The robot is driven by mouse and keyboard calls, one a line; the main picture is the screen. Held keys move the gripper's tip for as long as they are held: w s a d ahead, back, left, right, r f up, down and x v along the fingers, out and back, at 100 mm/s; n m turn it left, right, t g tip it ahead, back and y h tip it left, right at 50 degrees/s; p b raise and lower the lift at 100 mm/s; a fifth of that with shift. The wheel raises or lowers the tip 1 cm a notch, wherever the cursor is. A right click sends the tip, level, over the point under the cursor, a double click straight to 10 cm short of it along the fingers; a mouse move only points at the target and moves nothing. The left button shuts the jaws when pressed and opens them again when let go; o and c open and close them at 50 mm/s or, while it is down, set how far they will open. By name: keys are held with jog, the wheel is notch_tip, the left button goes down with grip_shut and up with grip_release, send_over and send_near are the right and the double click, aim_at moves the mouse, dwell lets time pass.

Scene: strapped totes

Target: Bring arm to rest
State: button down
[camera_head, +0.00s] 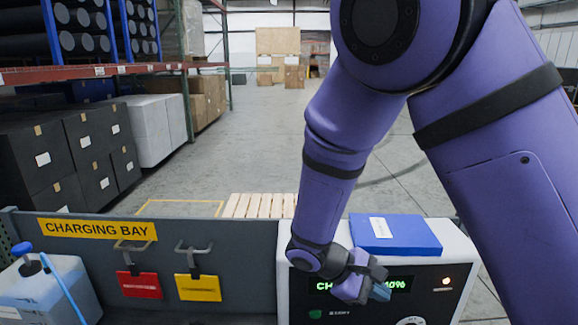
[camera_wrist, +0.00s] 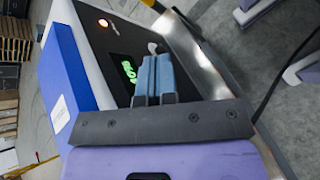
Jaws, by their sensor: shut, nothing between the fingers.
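My purple arm reaches down from the upper right in the head view. My gripper (camera_head: 378,287) hangs in front of the black display panel of a white charging unit (camera_head: 459,250), partly covering its green text. In the wrist view my gripper (camera_wrist: 154,62) shows two blue-grey fingers pressed together with nothing between them. The fingers point toward the charger's panel. I cannot tell whether they touch it.
A blue box (camera_head: 396,233) lies on the charger. A grey wall with a "CHARGING BAY" sign (camera_head: 97,229) carries a red tag (camera_head: 139,285) and a yellow tag (camera_head: 198,288) on hooks. A jug (camera_head: 45,290) stands at left. A pallet (camera_head: 258,205) lies behind; open floor extends beyond.

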jog(key=s+d+r+m+t+y, duration=0.2)
jog(key=s+d+r+m+y, duration=0.1)
jog(key=r, duration=0.5)
jog(key=s+d+r+m+t+y, duration=0.2)
jog(key=s+d+r+m+y, duration=0.1)
jog(key=s+r, duration=0.4)
jog(key=s+d+r+m+t+y, duration=0.3)
jog(key=s+d+r+m+y, duration=0.1)
jog(key=r, duration=0.6)
jog(key=shift+s+d+y, duration=0.4)
jog(key=shift+s+d, duration=0.2)
jog(key=shift+d, duration=0.55)
